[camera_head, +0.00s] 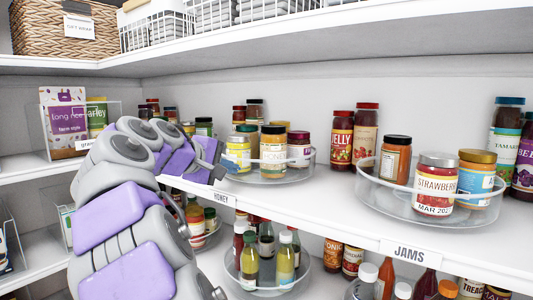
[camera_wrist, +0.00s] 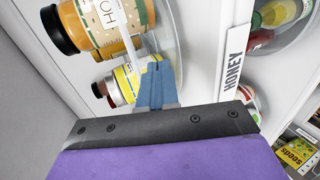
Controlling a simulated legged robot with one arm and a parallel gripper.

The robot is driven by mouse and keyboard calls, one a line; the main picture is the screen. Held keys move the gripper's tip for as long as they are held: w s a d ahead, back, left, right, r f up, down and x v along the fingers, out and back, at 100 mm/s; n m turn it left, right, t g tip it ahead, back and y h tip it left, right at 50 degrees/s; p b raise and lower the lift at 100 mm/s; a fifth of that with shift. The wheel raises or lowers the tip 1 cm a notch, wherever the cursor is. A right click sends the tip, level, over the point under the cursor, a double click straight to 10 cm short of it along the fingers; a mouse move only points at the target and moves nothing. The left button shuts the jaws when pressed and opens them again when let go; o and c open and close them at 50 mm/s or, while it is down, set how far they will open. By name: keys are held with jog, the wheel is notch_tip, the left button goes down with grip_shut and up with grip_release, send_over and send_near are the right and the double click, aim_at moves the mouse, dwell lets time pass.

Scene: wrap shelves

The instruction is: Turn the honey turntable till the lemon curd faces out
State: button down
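The honey turntable (camera_head: 285,178) is a clear round tray with a low wall on the middle shelf, above the HONEY tag (camera_head: 222,199). A honey jar (camera_head: 273,152) stands at its front, and it also shows in the wrist view (camera_wrist: 103,22). A yellow-labelled jar (camera_head: 238,150), possibly the lemon curd, stands at the tray's left; its label is too small to read. It shows partly in the wrist view (camera_wrist: 124,82), behind my fingers. My gripper (camera_wrist: 155,70) has its blue fingers close together at the tray's front-left rim. I cannot tell whether the rim is between them.
Another clear turntable (camera_head: 420,212) with jars stands at the right above the JAMS tag (camera_head: 408,254). Bottles stand on a turntable (camera_head: 268,286) on the shelf below.

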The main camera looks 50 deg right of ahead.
aim_at(258, 172)
jog(key=shift+s, duration=0.1)
dwell(0.3)
jog(key=shift+s+d, duration=0.2)
jog(key=shift+s, duration=0.4)
jog(key=shift+s+d, duration=0.15)
jog(key=shift+s, duration=0.4)
jog(key=shift+s+d, duration=0.2)
jog(key=shift+s, duration=0.4)
jog(key=shift+s+d, duration=0.2)
jog(key=shift+s, duration=0.35)
jog(key=shift+s+d, duration=0.15)
jog(key=shift+s, duration=0.25)
